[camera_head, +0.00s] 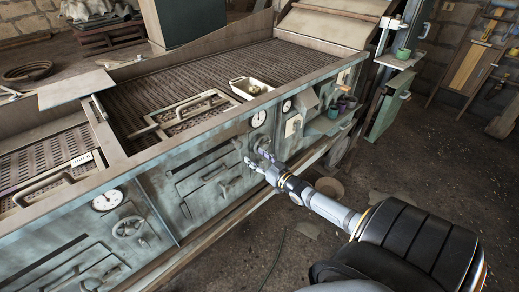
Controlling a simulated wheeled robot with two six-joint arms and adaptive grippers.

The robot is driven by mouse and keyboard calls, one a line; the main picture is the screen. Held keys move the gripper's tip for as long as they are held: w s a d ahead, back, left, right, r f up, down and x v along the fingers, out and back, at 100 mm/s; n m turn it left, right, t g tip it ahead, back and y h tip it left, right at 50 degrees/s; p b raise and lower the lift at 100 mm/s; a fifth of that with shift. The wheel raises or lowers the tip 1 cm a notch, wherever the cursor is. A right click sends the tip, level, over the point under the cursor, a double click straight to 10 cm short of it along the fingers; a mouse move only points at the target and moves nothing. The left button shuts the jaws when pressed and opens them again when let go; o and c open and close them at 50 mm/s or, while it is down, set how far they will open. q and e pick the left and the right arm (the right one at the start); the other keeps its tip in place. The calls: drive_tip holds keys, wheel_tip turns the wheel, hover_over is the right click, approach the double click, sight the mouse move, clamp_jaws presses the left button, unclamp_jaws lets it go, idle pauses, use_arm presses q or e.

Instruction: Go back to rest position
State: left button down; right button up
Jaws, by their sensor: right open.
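My right gripper (256,163) is at the front panel of a long weathered green workbench-like machine (195,190). Its fingers are spread apart, and nothing shows between them. It is close to a small round fitting on the panel, just below a dial gauge (258,118); I cannot tell whether it touches. The right arm reaches up and left from the lower right. My left gripper does not show.
A slatted top surface (200,70) holds a small pale tray (250,87) and a handled grate (190,112). A handwheel (131,227) and another gauge (107,200) are on the front left. A shelf with a green cup (403,53) stands at right. Floor at right is fairly open.

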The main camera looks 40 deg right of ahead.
drive_tip(key=shift+s+d, duration=0.1)
drive_tip(key=shift+s, duration=0.65)
drive_tip(key=s+f+g+h, duration=0.1)
drive_tip(key=s+f+g, duration=0.3)
drive_tip(key=f, duration=0.6)
drive_tip(key=s+f+m+g+h, duration=0.1)
drive_tip(key=s+f, duration=0.5)
drive_tip(key=f, duration=0.4)
drive_tip(key=s+f+g+h, duration=0.1)
drive_tip(key=s+f+g, duration=0.2)
drive_tip(key=s+f, duration=0.5)
drive_tip(key=s+a+f+g, duration=0.3)
drive_tip(key=s+f, duration=0.3)
drive_tip(key=s, duration=0.2)
drive_tip(key=s+a+f+g+y, duration=0.1)
drive_tip(key=s+a+f+g, duration=0.2)
drive_tip(key=s+a+f, duration=0.3)
drive_tip(key=s+a+f+n+g, duration=0.1)
drive_tip(key=s+a+f, duration=0.4)
drive_tip(key=s, duration=0.6)
wheel_tip(320, 180, down, 2)
drive_tip(key=shift+g+y+b, duration=0.3)
drive_tip(key=shift+g, duration=0.6)
